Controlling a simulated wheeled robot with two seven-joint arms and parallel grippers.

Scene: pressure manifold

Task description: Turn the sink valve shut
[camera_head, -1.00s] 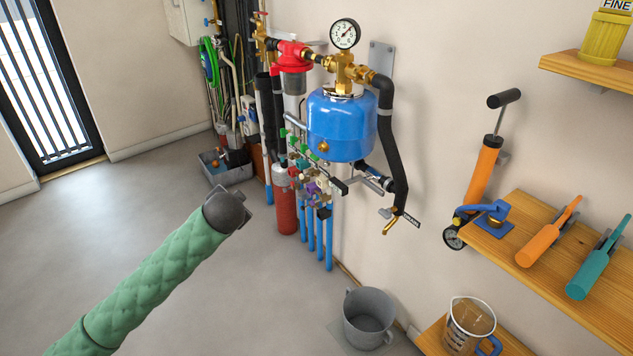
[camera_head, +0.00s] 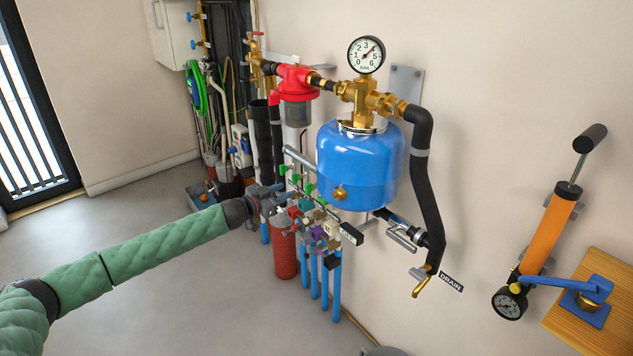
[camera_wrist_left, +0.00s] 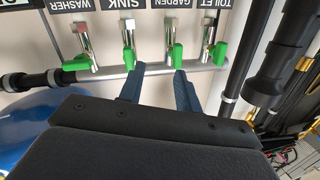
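In the left wrist view, the sink valve (camera_wrist_left: 128,40) hangs off a grey pipe beside an upside-down SINK label, with a green handle (camera_wrist_left: 128,57). My left gripper (camera_wrist_left: 158,78) is open and empty, with two blue fingers apart. Its left fingertip is just below the sink handle in the picture, and its right fingertip is near the garden valve's green handle (camera_wrist_left: 176,56). I cannot tell whether either touches. In the head view my left gripper (camera_head: 272,196) reaches the manifold beside several green handles; which is the sink's is unclear there. My right gripper is not in view.
The washer valve (camera_wrist_left: 85,42) and toilet valve (camera_wrist_left: 208,36) flank the row. A blue tank (camera_head: 358,165) with a gauge (camera_head: 366,54) stands right of the manifold. A red cylinder (camera_head: 284,252) and blue pipes are below. The floor at left is clear.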

